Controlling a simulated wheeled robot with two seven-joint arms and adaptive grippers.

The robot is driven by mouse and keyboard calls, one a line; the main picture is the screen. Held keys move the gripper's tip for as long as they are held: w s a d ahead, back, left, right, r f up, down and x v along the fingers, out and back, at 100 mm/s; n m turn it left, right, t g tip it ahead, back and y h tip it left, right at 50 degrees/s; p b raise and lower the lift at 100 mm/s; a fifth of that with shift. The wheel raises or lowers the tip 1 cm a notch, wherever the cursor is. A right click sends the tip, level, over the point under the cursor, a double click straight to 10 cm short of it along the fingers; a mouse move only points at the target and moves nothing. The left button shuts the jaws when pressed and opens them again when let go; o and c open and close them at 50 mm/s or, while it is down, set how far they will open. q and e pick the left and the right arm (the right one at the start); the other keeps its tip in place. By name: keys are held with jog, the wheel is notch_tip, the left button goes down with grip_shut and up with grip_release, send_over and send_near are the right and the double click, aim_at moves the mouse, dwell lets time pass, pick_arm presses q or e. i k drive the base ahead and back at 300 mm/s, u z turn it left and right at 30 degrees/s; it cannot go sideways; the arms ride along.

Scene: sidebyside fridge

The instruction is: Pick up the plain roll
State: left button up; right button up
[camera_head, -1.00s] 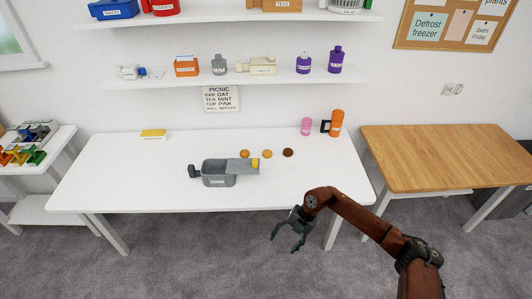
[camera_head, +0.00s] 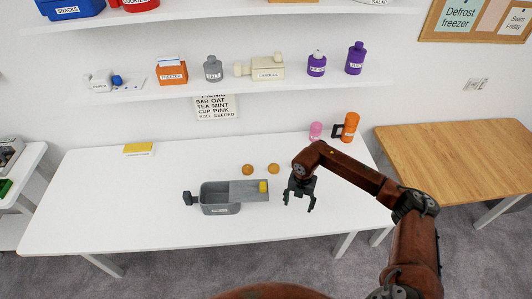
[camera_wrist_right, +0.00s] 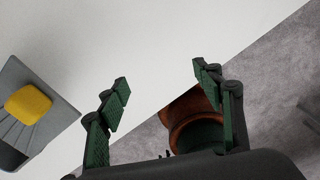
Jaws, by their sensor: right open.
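Two round golden-brown rolls, a left one (camera_head: 248,169) and a right one (camera_head: 274,168), lie on the white table (camera_head: 110,200) behind the grey box. At this size I cannot tell which is plain. A darker roll seen earlier right of them is hidden now, apparently behind my right arm. My right gripper (camera_head: 298,205) is open and empty over the table's right part, in front of and right of the rolls. In the right wrist view its fingers (camera_wrist_right: 160,75) are spread, with bare table beyond and no roll showing. My left gripper is out of view.
A grey box (camera_head: 220,208) with a flat extension bearing a yellow piece (camera_head: 263,187) stands left of my right gripper. A pink bottle (camera_head: 316,131) and orange cup (camera_head: 350,127) stand behind. A yellow packet (camera_head: 138,149) lies back left. The left table area is clear.

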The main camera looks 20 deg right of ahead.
aim_at(274, 168)
jog(key=i, duration=0.9)
